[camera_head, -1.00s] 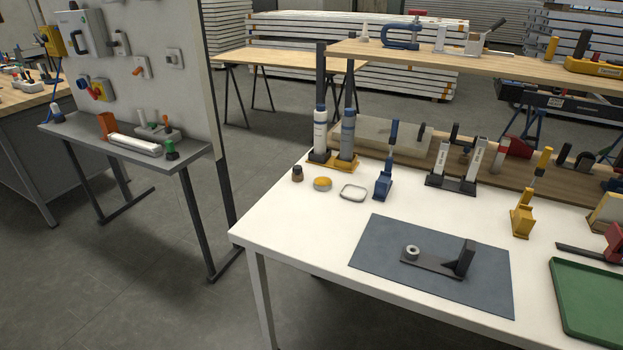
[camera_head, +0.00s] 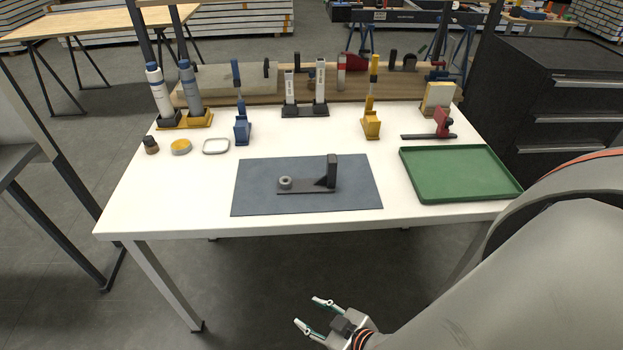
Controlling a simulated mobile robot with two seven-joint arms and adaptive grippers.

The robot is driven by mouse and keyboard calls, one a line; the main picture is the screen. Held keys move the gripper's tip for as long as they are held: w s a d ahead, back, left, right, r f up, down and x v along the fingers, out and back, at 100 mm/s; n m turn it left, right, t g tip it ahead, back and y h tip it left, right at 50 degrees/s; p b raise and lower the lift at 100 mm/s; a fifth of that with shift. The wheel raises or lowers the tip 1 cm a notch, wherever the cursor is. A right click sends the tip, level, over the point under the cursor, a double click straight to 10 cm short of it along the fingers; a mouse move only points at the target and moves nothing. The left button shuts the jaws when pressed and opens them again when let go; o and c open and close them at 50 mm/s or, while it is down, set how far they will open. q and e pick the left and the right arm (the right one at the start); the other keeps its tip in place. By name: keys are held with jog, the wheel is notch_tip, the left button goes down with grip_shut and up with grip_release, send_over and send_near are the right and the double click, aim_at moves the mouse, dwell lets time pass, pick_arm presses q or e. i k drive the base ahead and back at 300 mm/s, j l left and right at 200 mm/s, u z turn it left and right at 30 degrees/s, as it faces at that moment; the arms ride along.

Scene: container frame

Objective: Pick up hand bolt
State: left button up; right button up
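I cannot pick out a hand bolt for certain. A small dark brown knob-like piece (camera_head: 151,145) stands at the left end of the white table, too small to identify. A dark bracket (camera_head: 310,186) with a flat base and an upright block lies on the blue-grey mat (camera_head: 260,205). A light grey ring (camera_head: 285,183) sits on the bracket's left end. My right gripper (camera_head: 314,314) is low in front of the table, below its top and away from everything. Its two fingers are spread and empty. My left gripper is out of view.
A green tray (camera_head: 460,196) lies at the table's right. A dark drawer cabinet (camera_head: 560,110) is at right.

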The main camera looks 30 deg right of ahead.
aim_at(149, 140)
jog(key=i+j, duration=0.2)
jog(key=j, duration=0.2)
jog(key=i+j, duration=0.2)
jog(key=j, duration=0.2)
jog(key=i+j, duration=0.2)
jog(key=j, duration=0.2)
jog(key=i+j, duration=0.25)
jog(key=j, duration=0.15)
jog(key=i+j+u, duration=0.1)
jog(key=j, duration=0.3)
jog(key=i, duration=0.1)
